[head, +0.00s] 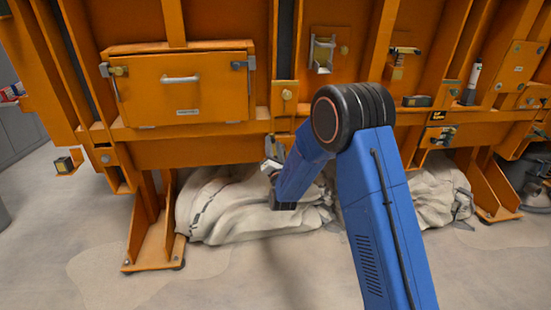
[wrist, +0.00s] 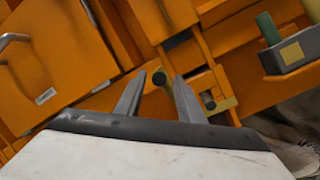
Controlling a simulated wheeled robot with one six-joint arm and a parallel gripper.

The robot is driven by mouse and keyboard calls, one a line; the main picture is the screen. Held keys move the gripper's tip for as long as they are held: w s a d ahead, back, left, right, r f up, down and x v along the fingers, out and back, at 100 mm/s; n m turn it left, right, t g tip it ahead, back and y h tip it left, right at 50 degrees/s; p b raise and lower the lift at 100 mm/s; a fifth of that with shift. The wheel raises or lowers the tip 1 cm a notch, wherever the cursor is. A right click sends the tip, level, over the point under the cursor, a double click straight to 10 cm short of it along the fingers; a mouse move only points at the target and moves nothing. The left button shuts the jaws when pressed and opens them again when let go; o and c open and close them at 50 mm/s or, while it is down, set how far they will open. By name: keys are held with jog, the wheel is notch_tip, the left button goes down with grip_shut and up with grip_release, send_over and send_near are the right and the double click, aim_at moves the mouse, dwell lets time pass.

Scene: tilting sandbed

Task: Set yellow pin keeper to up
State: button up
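I cannot tell for sure which part is the yellow pin keeper. In the wrist view a small yellowish piece (wrist: 224,103) sits beside a dark square fitting on the orange frame, right of my fingers. A round dark-faced knob (wrist: 160,78) shows between and beyond the fingertips. My gripper (wrist: 158,78) is open, with its two grey fingers apart and nothing held. In the head view my gripper (head: 271,148) is low in front of the orange beam, below the door's right side, partly hidden by my arm.
An orange door (head: 180,88) with a pale handle is at the left. A brass-coloured latch (head: 397,66) with a dark handle is at upper right. Pale crumpled cloth (head: 240,208) lies under the frame. The front floor is clear.

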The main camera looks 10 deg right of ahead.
jog(key=v, duration=1.7)
jog(key=s+d+r+m+g+y, duration=0.1)
jog(key=s+d+r+m+g, duration=0.75)
jog(key=m, duration=0.55)
jog(key=s+d+f+m+g, duration=0.1)
jog(key=s+d+m+g, duration=0.1)
jog(key=s, duration=1)
jog(key=s+d+f+m+g, duration=0.1)
jog(key=s+m+g, duration=0.3)
jog(key=s, duration=0.9)
jog(key=s+d+f+m+g+h, duration=0.1)
jog(key=s+d+f+m+g, duration=0.1)
jog(key=s+m, duration=0.6)
jog(key=s+d+g, duration=0.1)
jog(key=s, duration=0.3)
jog(key=shift+s+d, duration=0.3)
jog(key=shift+s, duration=0.05)
jog(key=shift+w+f+g, duration=0.1)
jog(key=shift+g, duration=0.15)
